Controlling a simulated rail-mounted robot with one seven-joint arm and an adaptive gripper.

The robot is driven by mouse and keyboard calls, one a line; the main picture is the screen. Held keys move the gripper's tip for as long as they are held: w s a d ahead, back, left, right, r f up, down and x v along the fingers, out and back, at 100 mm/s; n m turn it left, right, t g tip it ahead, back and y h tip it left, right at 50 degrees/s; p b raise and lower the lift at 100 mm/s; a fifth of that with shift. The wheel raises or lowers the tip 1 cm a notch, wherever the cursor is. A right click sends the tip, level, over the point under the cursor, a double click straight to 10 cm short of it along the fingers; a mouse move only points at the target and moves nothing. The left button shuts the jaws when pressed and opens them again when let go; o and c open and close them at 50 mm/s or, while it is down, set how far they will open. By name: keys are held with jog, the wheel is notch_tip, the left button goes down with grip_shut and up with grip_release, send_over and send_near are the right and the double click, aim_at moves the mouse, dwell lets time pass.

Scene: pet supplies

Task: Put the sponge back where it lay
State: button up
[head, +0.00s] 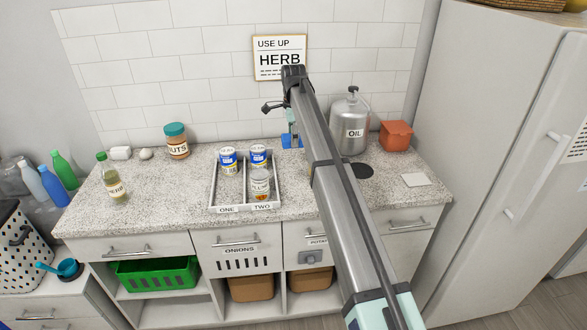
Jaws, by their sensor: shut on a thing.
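A blue block, which looks like the sponge (289,141), shows at the back of the counter (310,180), right of the divided tray. My gripper (292,132) points down from the end of my arm and is shut on the sponge. My arm hides part of the gripper and the sponge's right side. I cannot tell whether the sponge touches the counter or hangs just above it.
The tray (213,190), labelled ONE and TWO, holds several cans and a jar. The OIL canister (350,118), an orange pot (396,136), a dark disc (362,171) and a pale square (416,180) are at right. A NUTS jar (177,148) and HERB bottle (115,188) stand left.

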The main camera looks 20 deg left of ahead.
aim_at(293, 176)
notch_tip(293, 176, down, 14)
jog(key=p, duration=0.3)
jog(key=shift+f, duration=0.15)
jog(key=o, duration=1)
notch_tip(293, 176, up, 11)
jog(key=b, duration=0.2)
jog(key=shift+r+b, duration=0.2)
jog(key=shift+b, duration=0.15)
jog(key=shift+r, duration=0.45)
